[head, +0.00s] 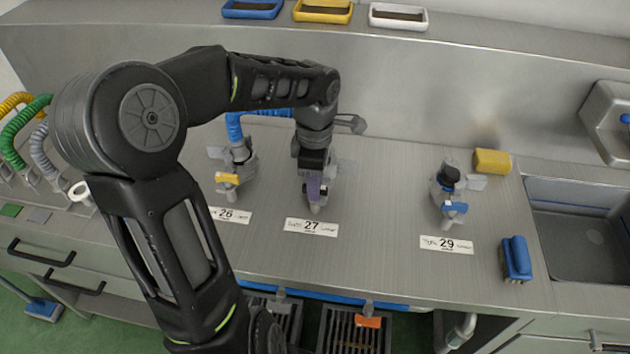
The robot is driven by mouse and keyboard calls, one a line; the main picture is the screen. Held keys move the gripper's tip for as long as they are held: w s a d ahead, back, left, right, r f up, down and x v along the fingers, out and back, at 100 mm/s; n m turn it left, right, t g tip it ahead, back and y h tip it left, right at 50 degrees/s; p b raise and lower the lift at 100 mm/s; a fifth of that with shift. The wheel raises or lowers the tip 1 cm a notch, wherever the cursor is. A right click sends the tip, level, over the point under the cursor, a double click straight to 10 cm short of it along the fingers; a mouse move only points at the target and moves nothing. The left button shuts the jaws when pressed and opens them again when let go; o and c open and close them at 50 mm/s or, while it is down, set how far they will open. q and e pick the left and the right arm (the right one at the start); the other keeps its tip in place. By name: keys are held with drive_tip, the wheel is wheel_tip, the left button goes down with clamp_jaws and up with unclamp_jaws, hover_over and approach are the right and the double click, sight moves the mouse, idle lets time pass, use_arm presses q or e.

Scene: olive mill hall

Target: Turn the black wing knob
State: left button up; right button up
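My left gripper (314,188) points down onto the fitting behind the label 27 (311,227), reached from above by my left arm. The gripper covers most of that fitting, so I cannot tell whether its fingers are open or shut, or whether a black wing knob is under them. A grey fitting with a blue wing (454,207) and a black top part (448,175) stands behind the label 29 (446,244); I cannot tell if the black part is a wing knob. A grey fitting with a yellow wing (227,179) stands behind label 26 (230,215). My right gripper is not in view.
A blue hose (236,126) runs near fitting 26. A yellow sponge (492,161) and a blue brush (516,258) lie right of fitting 29, beside the sink (578,238). Coloured hoses (22,130) stand at left. The steel counter between labels 27 and 29 is clear.

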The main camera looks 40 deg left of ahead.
use_arm(q)
drive_tip(key=shift+c, duration=0.4)
clamp_jaws()
